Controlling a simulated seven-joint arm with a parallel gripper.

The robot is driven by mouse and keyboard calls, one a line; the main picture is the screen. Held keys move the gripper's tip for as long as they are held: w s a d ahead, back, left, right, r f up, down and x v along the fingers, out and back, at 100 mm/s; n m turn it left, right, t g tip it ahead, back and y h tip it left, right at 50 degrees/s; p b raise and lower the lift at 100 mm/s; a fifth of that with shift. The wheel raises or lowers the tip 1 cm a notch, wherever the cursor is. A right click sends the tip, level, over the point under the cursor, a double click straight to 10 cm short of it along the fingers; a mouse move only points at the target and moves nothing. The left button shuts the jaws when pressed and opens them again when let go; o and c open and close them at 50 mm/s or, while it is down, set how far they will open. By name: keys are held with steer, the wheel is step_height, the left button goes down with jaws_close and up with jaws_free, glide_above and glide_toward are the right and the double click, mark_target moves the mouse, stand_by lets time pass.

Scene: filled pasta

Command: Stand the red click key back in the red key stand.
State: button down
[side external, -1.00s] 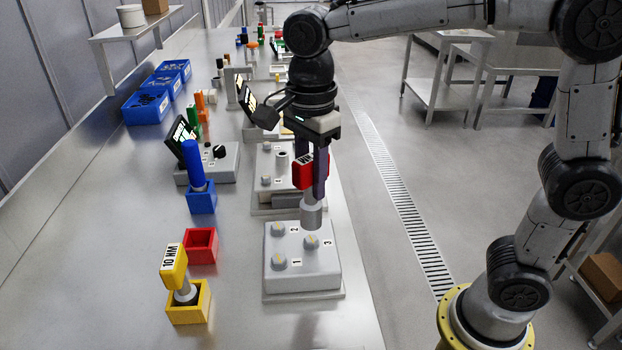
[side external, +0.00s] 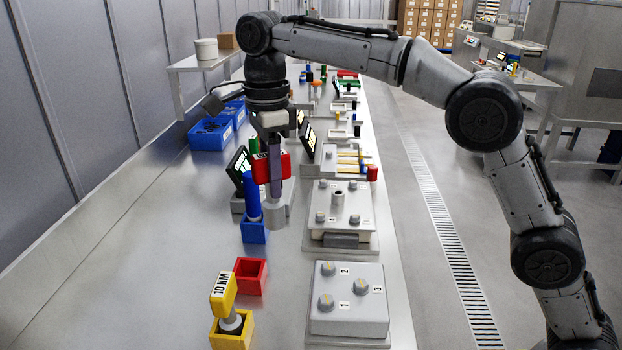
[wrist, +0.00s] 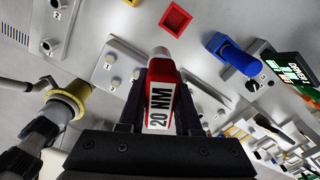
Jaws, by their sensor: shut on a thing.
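The red key stand (side external: 250,276) is an empty open square box on the bench, nearer the camera than the key. It also shows in the wrist view (wrist: 175,18), beyond the key's end. The key appears above the bench, beside the blue key, apart from the red stand.
A blue key (side external: 252,198) stands in a blue stand (side external: 254,232) behind the red one. A yellow key (side external: 223,296) leans in a yellow stand (side external: 232,334) in front. A grey block with numbered knobs (side external: 348,300) lies to the right. Bare bench (side external: 150,260) lies left.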

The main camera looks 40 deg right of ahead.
steer(key=w+a+f, duration=0.4)
steer(key=f, duration=0.2)
steer(key=shift+w+a+f, duration=0.15)
steer(key=shift+w+f, duration=0.15)
steer(key=shift+f, duration=0.1)
steer(key=shift+f, duration=1.75)
steer(key=shift+f, duration=2.65)
steer(key=c, duration=0.5)
jaws_free()
steer(key=shift+f, duration=0.15)
